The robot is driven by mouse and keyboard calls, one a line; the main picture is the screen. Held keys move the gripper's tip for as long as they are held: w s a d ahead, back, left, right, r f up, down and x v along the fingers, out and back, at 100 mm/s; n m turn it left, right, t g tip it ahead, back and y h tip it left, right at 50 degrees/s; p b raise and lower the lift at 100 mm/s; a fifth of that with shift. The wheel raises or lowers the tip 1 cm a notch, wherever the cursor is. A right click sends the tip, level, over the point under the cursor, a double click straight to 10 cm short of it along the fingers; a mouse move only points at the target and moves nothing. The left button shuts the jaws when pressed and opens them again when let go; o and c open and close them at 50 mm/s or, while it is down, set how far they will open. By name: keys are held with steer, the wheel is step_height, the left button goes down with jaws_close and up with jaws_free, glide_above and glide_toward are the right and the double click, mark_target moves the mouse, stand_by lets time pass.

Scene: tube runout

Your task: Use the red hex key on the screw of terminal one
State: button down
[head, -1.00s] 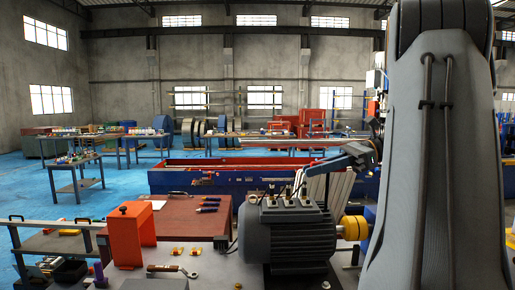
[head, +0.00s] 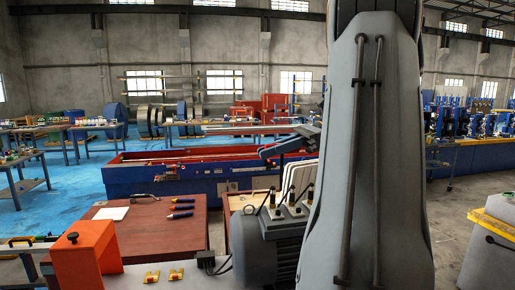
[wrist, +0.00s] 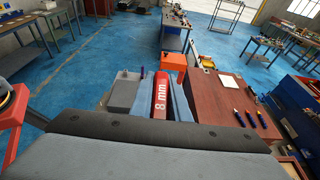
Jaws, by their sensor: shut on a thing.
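The red hex key (wrist: 160,98), marked "8 mm", stands between the two blue-grey fingers of my gripper (wrist: 161,92) in the wrist view. My gripper is shut on it. Its working tip does not show. In the head view my arm hides the gripper and the key. A grey finned motor (head: 262,250) stands left of my arm, with three upright terminal posts (head: 291,194) on top. I cannot tell which is terminal one, and its screw is too small to make out. The key is not seen touching any terminal.
An orange block (head: 88,255) stands left of the motor, near a brown board (head: 150,236) with blue-handled tools (head: 181,208) and a white sheet (head: 110,213). Two small yellow parts (head: 152,276) lie in front. Open blue floor (head: 70,190) lies to the left.

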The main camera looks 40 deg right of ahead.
steer(key=shift+w+f, duration=0.15)
steer(key=shift+w, duration=0.45)
steer(key=shift+f, duration=2.6)
steer(key=shift+s+d+f, duration=0.1)
steer(key=shift+f, duration=1)
steer(key=c, duration=2.3)
jaws_free()
jaws_close()
